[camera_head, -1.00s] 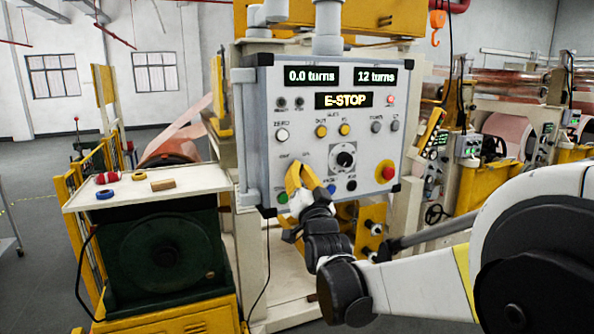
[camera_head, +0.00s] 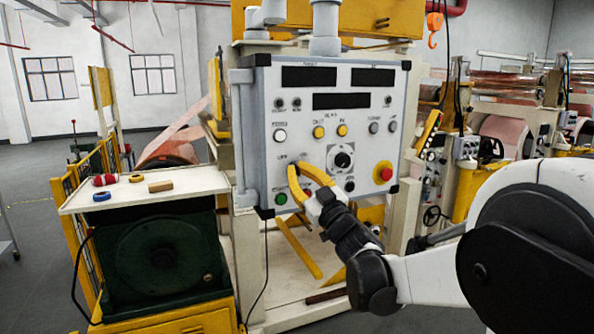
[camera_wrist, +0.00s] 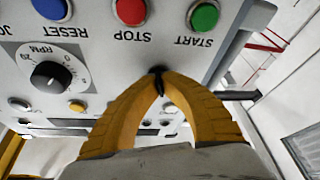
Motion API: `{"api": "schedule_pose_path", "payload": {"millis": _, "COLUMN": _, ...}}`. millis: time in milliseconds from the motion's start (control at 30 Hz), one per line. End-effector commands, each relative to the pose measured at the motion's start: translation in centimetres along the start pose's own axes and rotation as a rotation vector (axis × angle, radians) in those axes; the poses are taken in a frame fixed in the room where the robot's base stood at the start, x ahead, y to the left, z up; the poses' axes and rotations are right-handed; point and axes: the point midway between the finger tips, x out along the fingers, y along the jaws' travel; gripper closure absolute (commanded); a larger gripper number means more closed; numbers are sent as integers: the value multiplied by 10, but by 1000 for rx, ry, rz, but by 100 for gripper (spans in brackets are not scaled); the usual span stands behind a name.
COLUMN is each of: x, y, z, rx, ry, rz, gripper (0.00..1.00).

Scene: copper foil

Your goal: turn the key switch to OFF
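The key switch (camera_wrist: 157,70) is a small dark part on the lower left of the grey control panel (camera_head: 262,100). It is mostly hidden by my fingertips. My gripper (camera_head: 294,165) reaches up to the panel from the lower right, with its two yellow fingers bowed and their tips together at the switch. In the wrist view my gripper (camera_wrist: 160,82) has its tips closed around the thin dark key. The key's exact angle cannot be made out. All the panel's displays (camera_head: 341,101) are dark.
Close to the fingers are a green START button (camera_wrist: 204,17), a red STOP button (camera_wrist: 131,11) and a blue RESET button (camera_wrist: 52,8). The black RPM knob (camera_head: 343,160) and red emergency stop (camera_head: 384,172) sit to the right. A white table (camera_head: 150,193) stands at left.

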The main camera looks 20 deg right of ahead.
Motion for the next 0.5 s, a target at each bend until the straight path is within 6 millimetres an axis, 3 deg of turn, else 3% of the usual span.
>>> {"api": "schedule_pose_path", "payload": {"millis": 500, "x": 0, "y": 0, "z": 0, "rx": -202, "ry": 0, "rz": -83, "gripper": 100}}
